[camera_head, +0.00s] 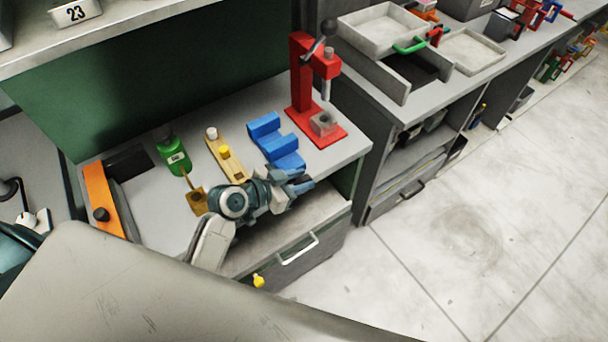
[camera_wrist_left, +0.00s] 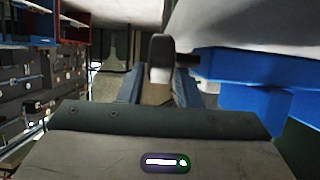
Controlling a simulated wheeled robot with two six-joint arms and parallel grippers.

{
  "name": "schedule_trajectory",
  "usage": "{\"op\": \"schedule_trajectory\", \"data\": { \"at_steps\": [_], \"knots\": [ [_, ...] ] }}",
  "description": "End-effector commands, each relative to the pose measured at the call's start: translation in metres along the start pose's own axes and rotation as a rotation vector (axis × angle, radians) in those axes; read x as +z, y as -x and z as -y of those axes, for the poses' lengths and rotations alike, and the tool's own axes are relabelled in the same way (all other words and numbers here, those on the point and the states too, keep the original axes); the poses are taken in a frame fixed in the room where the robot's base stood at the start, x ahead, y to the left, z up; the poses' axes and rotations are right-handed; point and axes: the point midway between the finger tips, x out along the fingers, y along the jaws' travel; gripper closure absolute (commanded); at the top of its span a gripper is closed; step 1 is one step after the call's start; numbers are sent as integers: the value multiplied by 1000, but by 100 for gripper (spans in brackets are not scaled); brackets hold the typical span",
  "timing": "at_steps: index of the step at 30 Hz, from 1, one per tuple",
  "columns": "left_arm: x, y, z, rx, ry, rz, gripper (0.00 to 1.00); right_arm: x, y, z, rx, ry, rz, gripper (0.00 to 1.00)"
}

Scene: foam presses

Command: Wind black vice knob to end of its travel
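The blue vice (camera_head: 272,142) stands on the workbench. In the left wrist view its blue body (camera_wrist_left: 240,75) is at the right, with the dark knob (camera_wrist_left: 161,52) on a short shaft pointing at it. In the head view my gripper hides the knob. My left gripper (camera_head: 302,181) is at the vice's near end, over the bench's front edge. In the left wrist view, its two blue-grey fingers (camera_wrist_left: 160,80) stand apart, one on each side of the knob's lower part. I cannot tell whether they touch it. My right gripper is not in view.
A red press (camera_head: 302,88) stands behind the vice. A drawer handle (camera_head: 300,248) is below. The floor at right is clear.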

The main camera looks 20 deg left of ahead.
Motion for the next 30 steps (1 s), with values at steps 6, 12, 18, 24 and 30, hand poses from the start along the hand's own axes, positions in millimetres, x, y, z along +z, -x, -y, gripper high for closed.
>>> {"op": "schedule_trajectory", "data": {
  "at_steps": [6,12,18,24,30],
  "knots": [
    [-1,-13,0,1,0,-1,69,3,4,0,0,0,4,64],
    [0,-14,0,1,-1,0,69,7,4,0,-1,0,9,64],
    [0,-14,0,1,0,0,99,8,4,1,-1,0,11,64],
    [-3,-13,0,1,0,13,100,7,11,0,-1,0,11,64],
    [-9,-13,0,2,0,109,100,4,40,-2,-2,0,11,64]
  ]
}}
